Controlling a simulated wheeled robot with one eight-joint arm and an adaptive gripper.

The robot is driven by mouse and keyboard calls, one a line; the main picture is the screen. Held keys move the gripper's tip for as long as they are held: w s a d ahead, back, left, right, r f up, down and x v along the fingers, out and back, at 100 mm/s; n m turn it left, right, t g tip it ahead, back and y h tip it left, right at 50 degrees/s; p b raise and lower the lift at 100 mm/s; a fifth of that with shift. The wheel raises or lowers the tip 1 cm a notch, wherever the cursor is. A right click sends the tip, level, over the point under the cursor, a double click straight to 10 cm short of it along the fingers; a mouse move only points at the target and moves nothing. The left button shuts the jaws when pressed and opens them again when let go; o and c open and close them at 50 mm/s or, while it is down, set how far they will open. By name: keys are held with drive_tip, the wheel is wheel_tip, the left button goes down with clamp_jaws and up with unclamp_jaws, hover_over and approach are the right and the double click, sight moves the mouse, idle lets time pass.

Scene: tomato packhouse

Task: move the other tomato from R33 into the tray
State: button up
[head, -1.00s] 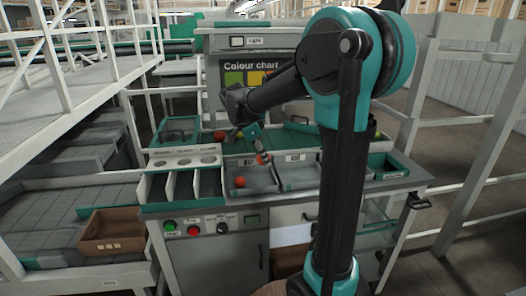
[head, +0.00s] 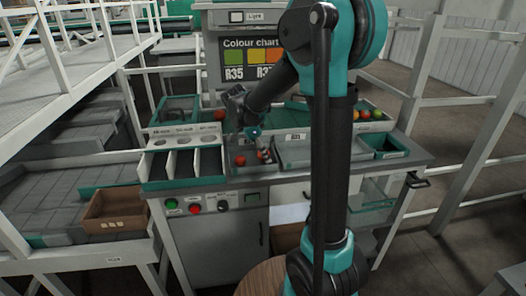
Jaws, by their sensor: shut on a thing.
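My gripper (head: 260,147) points down over the right part of the grey tray (head: 243,174) in the middle of the bench. It is shut on a small red tomato (head: 265,155), which shows low between the fingers. I cannot tell whether this tomato touches the tray floor. Another red tomato (head: 239,160) lies in the same tray, just left of the gripper and apart from it. A wider grey tray (head: 310,160) to the right looks empty; the small label behind it is too small to read surely.
A three-slot rack (head: 180,180) stands left of the tray. A green-lined bin (head: 388,150) is at the right end. Several tomatoes (head: 366,114) lie at the back right. A brown box (head: 115,211) sits at the far left. A colour chart (head: 250,58) stands behind.

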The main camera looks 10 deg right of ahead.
drive_tip(key=shift+f, duration=0.55)
idle(0.9)
drive_tip(key=o, duration=0.9)
drive_tip(key=c, duration=0.4)
drive_tip(key=shift+o, duration=0.2)
drive_tip(key=shift+r, duration=0.1)
drive_tip(key=shift+r, duration=3.4)
drive_tip(key=shift+s, duration=0.15)
